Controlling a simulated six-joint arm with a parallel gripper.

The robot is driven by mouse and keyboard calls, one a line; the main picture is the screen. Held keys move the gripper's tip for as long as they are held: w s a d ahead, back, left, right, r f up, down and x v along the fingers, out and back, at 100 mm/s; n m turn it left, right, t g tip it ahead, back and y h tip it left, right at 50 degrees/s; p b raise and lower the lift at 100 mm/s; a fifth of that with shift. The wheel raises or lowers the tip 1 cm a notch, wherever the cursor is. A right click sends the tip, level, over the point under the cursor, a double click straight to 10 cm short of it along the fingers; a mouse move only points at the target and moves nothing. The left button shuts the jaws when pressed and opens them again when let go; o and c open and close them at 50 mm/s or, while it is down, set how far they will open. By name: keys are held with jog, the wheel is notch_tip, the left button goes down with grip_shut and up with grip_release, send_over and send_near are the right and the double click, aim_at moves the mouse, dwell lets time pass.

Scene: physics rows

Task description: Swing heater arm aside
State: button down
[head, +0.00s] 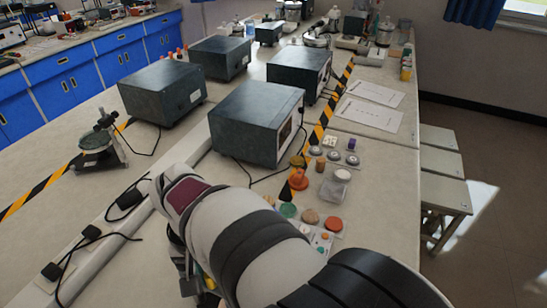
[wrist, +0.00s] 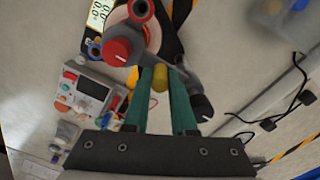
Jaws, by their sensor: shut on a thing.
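In the wrist view my gripper (wrist: 165,72) has its two green fingers closed around a small yellow piece (wrist: 160,78). This piece sits at a grey jointed arm (wrist: 150,42), which looks like the heater arm. The grey arm carries a red knob (wrist: 118,50) on the left and a black knob (wrist: 202,107) on the right. The fingers cover part of the joint, so how the yellow piece attaches cannot be told. In the head view my own arm hides the gripper and most of this apparatus.
A white control box (wrist: 80,98) with coloured buttons stands left of the fingers in the wrist view. A dark cable (wrist: 280,113) lies on the right. In the head view a dark box (head: 250,122) stands beyond my arm, with small jars and discs (head: 310,216) to its right.

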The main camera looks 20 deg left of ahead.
jog(key=shift+s, duration=0.1)
dwell(0.3)
jog(key=s+a+m, duration=0.4)
jog(key=s+m, duration=0.1)
jog(key=m, duration=1)
jog(key=shift+s+a, duration=0.15)
dwell(0.6)
jog(key=c, duration=0.7)
grip_release()
notch_tip(320, 180, up, 16)
jog(key=shift+f, duration=0.1)
